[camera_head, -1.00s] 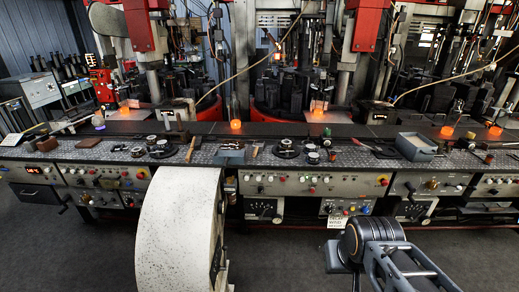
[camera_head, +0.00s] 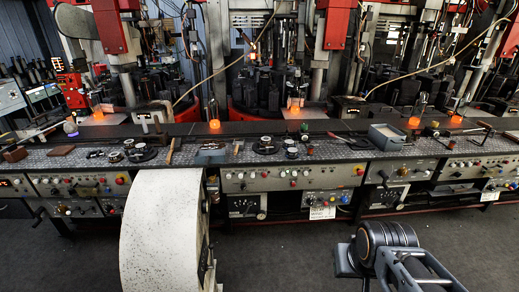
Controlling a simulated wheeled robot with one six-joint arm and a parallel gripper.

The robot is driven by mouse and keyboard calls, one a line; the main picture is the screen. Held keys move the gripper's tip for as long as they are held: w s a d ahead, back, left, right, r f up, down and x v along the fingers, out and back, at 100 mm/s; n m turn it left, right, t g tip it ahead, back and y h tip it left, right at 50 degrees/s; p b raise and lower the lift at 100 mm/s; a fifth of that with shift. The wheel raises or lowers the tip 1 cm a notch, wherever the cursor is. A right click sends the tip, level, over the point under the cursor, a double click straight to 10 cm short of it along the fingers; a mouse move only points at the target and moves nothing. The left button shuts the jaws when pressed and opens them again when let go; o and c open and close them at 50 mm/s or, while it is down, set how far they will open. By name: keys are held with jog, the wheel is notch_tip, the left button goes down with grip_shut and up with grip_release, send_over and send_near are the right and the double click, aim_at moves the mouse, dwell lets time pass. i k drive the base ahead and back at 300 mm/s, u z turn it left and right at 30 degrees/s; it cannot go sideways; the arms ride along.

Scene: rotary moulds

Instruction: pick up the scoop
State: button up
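I cannot single out the scoop for certain. A long, thin dark tool (camera_head: 347,139) lies on the bench to the left of the grey open box and is too small to make out. A wooden-handled tool (camera_head: 170,151) lies further left, beside a small grey tray. Part of my arm (camera_head: 392,250) shows at the lower right, in front of the bench. My gripper is not in view, so its state is hidden.
The long bench (camera_head: 330,151) carries a grey open box (camera_head: 386,137), a small grey tray (camera_head: 210,152) and several round mould parts (camera_head: 267,146). Glowing orange pieces (camera_head: 214,124) stand along its back. A large speckled white wheel (camera_head: 160,230) stands before it. Dark floor (camera_head: 290,265) is clear.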

aim_at(237, 147)
jog(key=u, duration=0.9)
jog(key=k, duration=0.1)
jog(key=z, duration=1.35)
jog(key=i, duration=1.6)
jog(key=u, duration=1.75)
jog(key=i, duration=0.95)
jog(key=u, duration=1.05)
